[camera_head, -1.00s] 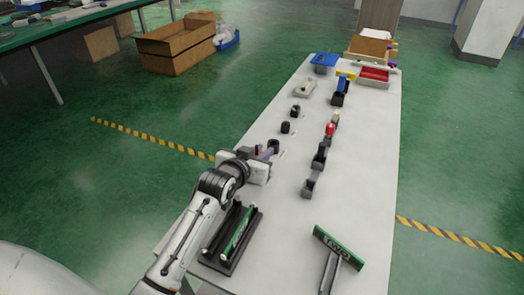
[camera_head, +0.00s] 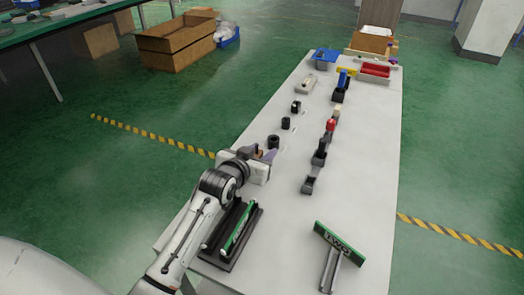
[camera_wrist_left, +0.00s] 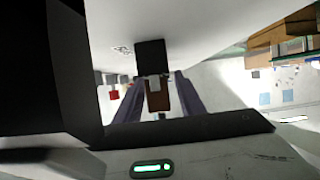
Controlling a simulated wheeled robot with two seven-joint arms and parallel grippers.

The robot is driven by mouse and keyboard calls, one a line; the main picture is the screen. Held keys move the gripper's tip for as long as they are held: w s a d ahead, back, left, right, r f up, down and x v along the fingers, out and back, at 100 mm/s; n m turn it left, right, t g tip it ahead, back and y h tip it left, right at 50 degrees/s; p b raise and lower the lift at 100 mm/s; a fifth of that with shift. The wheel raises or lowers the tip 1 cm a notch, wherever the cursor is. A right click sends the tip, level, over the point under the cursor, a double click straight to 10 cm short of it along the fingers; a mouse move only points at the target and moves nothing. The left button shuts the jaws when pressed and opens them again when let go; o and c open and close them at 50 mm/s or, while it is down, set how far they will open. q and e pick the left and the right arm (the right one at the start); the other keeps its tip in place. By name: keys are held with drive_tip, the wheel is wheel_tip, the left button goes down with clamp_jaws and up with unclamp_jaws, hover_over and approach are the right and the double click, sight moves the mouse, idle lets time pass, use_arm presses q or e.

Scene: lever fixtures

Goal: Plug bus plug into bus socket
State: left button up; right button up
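My left gripper (camera_head: 264,154) is over the left side of the white table, close to a black round socket (camera_head: 273,142). In the left wrist view its two grey-purple fingers (camera_wrist_left: 160,98) are closed on both sides of a brown block with a pale part, which looks like the bus plug (camera_wrist_left: 157,99). A dark square block (camera_wrist_left: 151,56) lies just beyond the plug's far end, and I cannot tell whether they touch. Which fixture is the bus socket is not clear. My right gripper is not in view.
The white table (camera_head: 290,225) holds a row of black fixtures (camera_head: 320,157), one with a red part (camera_head: 330,125). Small black cylinders (camera_head: 286,124) stand beyond my gripper.

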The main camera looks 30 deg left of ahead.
use_arm(q)
drive_tip(key=shift+s+d, duration=0.1)
drive_tip(key=v, duration=1)
idle(0.6)
